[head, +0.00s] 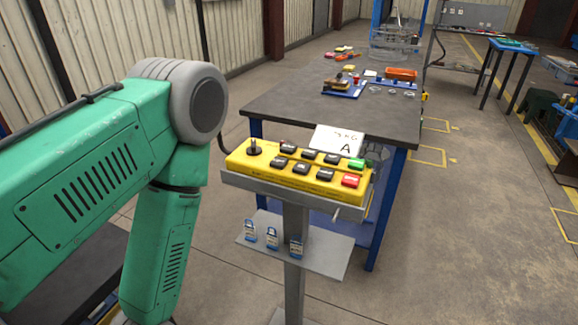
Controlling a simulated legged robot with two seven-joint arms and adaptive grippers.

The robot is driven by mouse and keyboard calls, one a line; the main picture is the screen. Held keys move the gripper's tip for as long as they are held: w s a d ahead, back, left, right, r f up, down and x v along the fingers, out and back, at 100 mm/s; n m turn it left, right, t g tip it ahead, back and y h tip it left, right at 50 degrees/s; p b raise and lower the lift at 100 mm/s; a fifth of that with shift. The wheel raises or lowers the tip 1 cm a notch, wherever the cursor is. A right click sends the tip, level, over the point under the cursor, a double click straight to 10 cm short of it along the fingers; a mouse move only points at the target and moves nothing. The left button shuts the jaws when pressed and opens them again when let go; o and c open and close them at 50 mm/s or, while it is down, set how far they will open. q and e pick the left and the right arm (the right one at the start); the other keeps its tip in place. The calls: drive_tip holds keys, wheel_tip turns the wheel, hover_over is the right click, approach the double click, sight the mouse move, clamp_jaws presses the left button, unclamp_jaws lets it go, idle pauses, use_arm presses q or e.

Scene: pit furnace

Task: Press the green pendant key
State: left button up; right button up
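The yellow pendant (290,170) lies in a grey tray on top of a post, in the middle of the head view. It has two rows of mostly black keys and a black knob (254,148) at its left end. The green pendant key (356,163) is at the right end of the back row. A red key (350,181) sits in front of it, at the right end of the front row. Nothing touches or covers the green key. My green left arm comes in from the left and bends downward beside the pendant. Neither of my grippers is in view.
A white card marked A (337,141) stands behind the pendant. A dark-topped workbench (300,98) with blue legs stands behind. The floor to the right is mostly clear.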

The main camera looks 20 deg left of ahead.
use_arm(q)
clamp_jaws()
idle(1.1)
